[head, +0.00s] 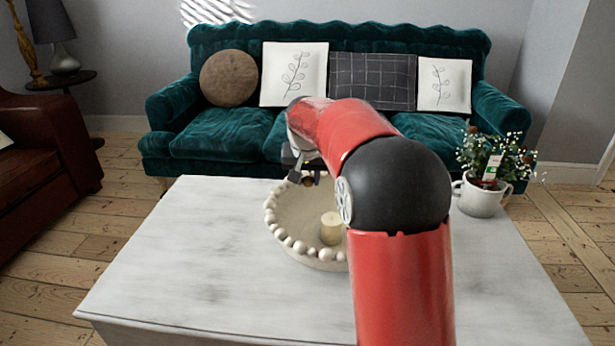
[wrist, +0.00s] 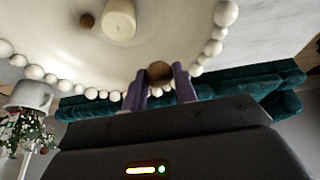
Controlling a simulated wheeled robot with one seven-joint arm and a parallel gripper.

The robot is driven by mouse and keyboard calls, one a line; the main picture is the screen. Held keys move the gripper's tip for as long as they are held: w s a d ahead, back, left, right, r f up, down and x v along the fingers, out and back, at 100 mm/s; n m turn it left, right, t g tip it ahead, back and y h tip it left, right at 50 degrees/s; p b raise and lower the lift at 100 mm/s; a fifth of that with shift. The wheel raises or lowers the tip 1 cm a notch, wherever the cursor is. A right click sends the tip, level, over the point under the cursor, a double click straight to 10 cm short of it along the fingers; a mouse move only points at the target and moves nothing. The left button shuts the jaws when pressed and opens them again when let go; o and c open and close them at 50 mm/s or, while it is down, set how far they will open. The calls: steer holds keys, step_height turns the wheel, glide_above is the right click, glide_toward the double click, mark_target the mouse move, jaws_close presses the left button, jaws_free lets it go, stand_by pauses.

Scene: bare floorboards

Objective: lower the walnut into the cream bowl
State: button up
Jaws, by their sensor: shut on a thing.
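The cream bowl (head: 284,232), with a rim of round beads, stands on the white table. Its inside and beaded rim also show in the wrist view (wrist: 62,62). My gripper (head: 309,178) is over the bowl's far side. In the wrist view, its purple fingers (wrist: 160,84) are shut on the walnut (wrist: 160,72), a small brown ball. The walnut also shows small and dark in the head view (head: 308,182). It looks to be held above the bowl, near the far rim; its exact height is hard to tell.
A potted plant in a white mug (head: 482,196) stands at the table's right. The table's left (head: 180,260) is clear. A teal sofa is behind.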

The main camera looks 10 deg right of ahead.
steer(key=shift+f, duration=0.15)
steer(key=shift+f+b, duration=4.35)
steer(key=shift+f, duration=1.75)
steer(key=shift+f+b, duration=0.9)
steer(key=shift+f, duration=0.4)
steer(key=o, duration=1)
